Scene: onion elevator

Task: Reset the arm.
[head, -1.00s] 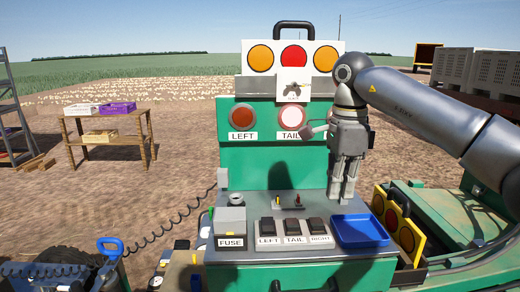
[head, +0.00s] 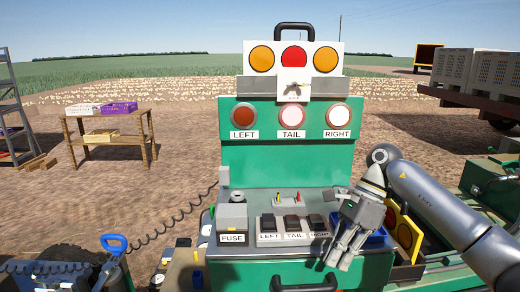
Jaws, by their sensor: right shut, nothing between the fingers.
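My right gripper (head: 338,258) points down at the front right of the green control console (head: 290,160). It is shut and empty, in front of the blue tray (head: 374,238), which it partly hides. The console's panel has three round lamps: LEFT (head: 244,115) is dark red, TAIL (head: 291,115) is pale pink, and RIGHT (head: 338,115) is pale. Below are three black rocker switches (head: 293,223) and a FUSE box (head: 231,218). My gripper covers part of the RIGHT switch's label. My left gripper is not in view.
A light board (head: 293,60) with two amber lights and a red one stands on top of the console. A second light board (head: 405,232) sits at the right. A wooden table (head: 110,140) with crates stands at the left. A coiled cable (head: 175,226) hangs at the console's left.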

